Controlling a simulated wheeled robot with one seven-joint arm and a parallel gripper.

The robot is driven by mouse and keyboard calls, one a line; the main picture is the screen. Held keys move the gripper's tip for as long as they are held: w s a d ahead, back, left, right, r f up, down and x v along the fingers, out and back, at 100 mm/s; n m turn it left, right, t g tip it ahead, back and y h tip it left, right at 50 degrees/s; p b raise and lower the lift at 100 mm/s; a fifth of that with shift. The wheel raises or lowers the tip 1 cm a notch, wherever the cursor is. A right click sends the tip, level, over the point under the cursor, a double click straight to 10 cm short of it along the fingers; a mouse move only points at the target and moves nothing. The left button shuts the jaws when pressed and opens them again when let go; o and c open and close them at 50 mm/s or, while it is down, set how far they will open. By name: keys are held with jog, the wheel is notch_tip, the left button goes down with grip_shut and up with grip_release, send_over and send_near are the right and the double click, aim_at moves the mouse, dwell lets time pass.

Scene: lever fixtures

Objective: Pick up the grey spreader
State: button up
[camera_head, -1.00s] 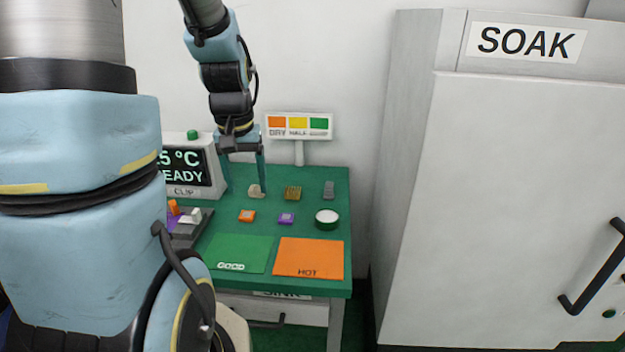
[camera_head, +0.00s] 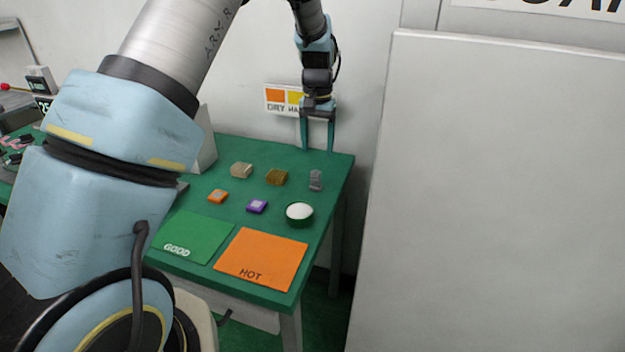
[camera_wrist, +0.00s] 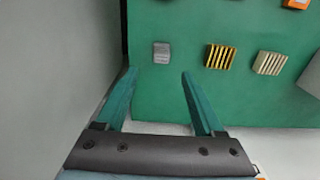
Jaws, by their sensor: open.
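The grey spreader (camera_head: 316,180) is a small grey block at the right rear of the green table, to the right of a gold finned block. In the wrist view the grey spreader (camera_wrist: 161,52) lies beyond my fingertips, about midway between them and slightly nearer the left finger. My gripper (camera_head: 318,148) is open and empty, pointing down near the table's rear edge, behind the spreader. In the wrist view my gripper (camera_wrist: 158,72) shows both teal fingers spread apart with nothing between them. The spreader is apart from both fingers.
A gold finned block (camera_head: 276,177) and a beige finned block (camera_head: 241,170) stand left of the spreader. An orange chip (camera_head: 218,196), a purple chip (camera_head: 257,206) and a round white-filled pot (camera_head: 299,213) sit in front. A colour sign (camera_head: 279,100) stands behind. A large grey cabinet (camera_head: 490,200) is at right.

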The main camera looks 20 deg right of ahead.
aim_at(316, 171)
notch_tip(316, 171, down, 10)
jog(key=p, duration=0.4)
jog(key=shift+a, duration=0.15)
jog(key=shift+r, duration=0.1)
grip_shut()
dwell(0.4)
